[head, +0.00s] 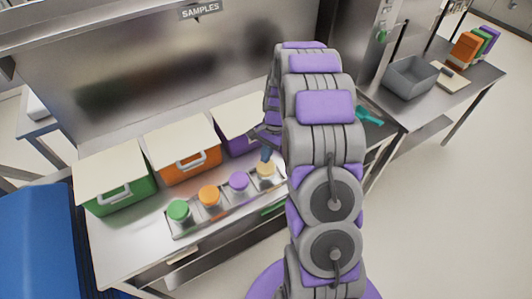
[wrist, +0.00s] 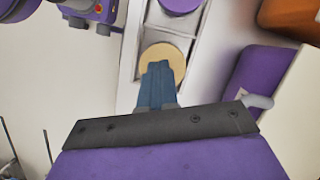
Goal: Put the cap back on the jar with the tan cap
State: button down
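The tan cap (head: 265,170) is at the right end of a row of capped jars, over its jar in the metal tray. In the wrist view the tan cap (wrist: 178,52) shows as a round disc just beyond my fingertips. My gripper (head: 266,155) points down at it from above. In the wrist view the blue fingers of my gripper (wrist: 159,66) lie close together, with their tips overlapping the near part of the cap. Whether they touch it is unclear. The jar body is mostly hidden, so I cannot tell how the cap is seated.
A purple cap (head: 239,181), an orange cap (head: 210,195) and a green cap (head: 179,210) stand left in the tray (head: 236,213). Behind are a green bin (head: 115,180), an orange bin (head: 184,150) and a purple bin (head: 235,123). A grey tub (head: 410,80) sits on the right table.

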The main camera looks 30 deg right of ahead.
aim_at(264, 168)
jog(key=shift+f, duration=1.6)
jog(key=shift+r, duration=0.2)
notch_tip(264, 168, up, 7)
jog(key=p, duration=0.3)
jog(key=shift+f, duration=0.15)
dwell(0.5)
dwell(0.3)
